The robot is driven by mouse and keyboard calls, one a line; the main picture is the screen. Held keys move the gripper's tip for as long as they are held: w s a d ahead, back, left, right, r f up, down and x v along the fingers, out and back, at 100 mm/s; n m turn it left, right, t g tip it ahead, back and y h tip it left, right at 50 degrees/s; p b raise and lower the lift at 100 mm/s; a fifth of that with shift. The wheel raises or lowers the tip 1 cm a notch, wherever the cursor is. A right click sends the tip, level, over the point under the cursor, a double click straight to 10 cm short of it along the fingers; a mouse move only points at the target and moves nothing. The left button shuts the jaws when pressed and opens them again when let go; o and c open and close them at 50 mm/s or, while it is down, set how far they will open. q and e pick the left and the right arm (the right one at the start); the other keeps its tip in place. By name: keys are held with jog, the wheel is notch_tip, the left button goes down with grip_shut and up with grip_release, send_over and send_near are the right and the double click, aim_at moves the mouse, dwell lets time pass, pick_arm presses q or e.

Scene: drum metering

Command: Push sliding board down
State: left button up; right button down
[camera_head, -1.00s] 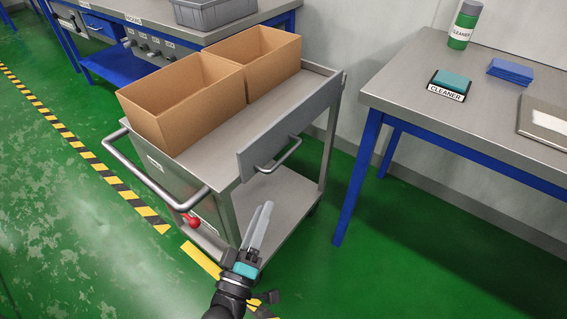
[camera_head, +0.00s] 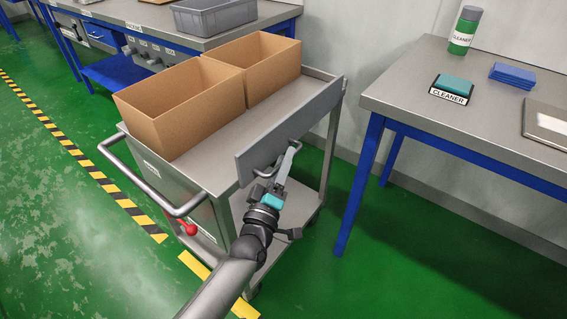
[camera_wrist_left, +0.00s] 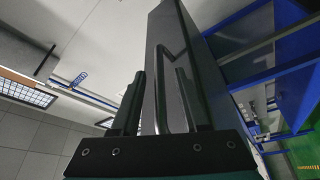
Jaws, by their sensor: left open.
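The sliding board (camera_head: 290,124) is a long grey panel standing along the right side of the metal cart, its upper edge above the cart's top. A bent metal handle is on its outer face. My left gripper (camera_head: 288,155) is at this handle, reaching up from the front. In the left wrist view, the open fingers (camera_wrist_left: 159,85) stand on either side of the handle (camera_wrist_left: 161,90), with the board (camera_wrist_left: 203,70) behind. I cannot tell whether a finger touches the handle. In the head view the fingers partly cover the handle. My right gripper is not in view.
Two open cardboard boxes (camera_head: 182,112) stand on the cart (camera_head: 215,165). The cart has a push bar (camera_head: 150,190) and a red knob (camera_head: 190,229). A table (camera_head: 420,90) with a cleaner bottle (camera_head: 464,32) stands at the right. Green floor lies free between cart and table.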

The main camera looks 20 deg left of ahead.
pick_arm(q)
jog(key=shift+c, duration=0.2)
grip_shut()
dwell(1.3)
